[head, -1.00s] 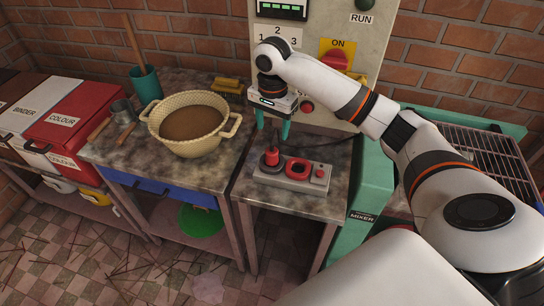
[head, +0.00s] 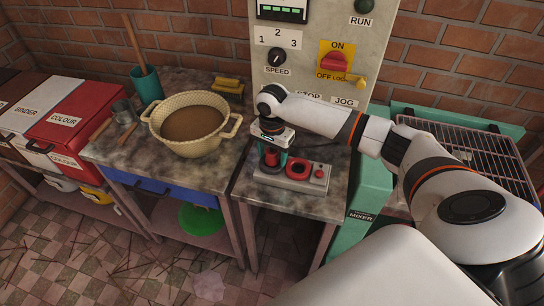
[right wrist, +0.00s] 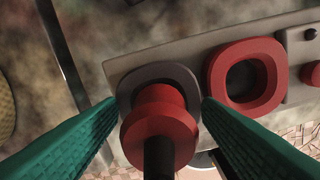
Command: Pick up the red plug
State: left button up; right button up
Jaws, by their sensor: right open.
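The red plug (head: 270,158) stands in the dark round socket at the left end of a grey base plate (right wrist: 130,70) on the stone-topped table. The right wrist view shows its red stepped body (right wrist: 158,125) with a dark stem pointing toward the camera. My right gripper (head: 271,155) is lowered over the plug. In the wrist view its two green fingers (right wrist: 158,108) are open, one on each side of the plug, with gaps visible between them and it. In the head view the gripper partly hides the plug. My left gripper is not in view.
A red ring-shaped socket (head: 298,169) and a small red button (head: 319,173) sit to the right on the base plate. A control panel (head: 310,50) stands behind. A cream two-handled bowl (head: 192,122) stands to the left.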

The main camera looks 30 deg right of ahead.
jog(key=shift+c, duration=0.3)
jog(key=c, duration=1)
jog(key=shift+r, duration=0.1)
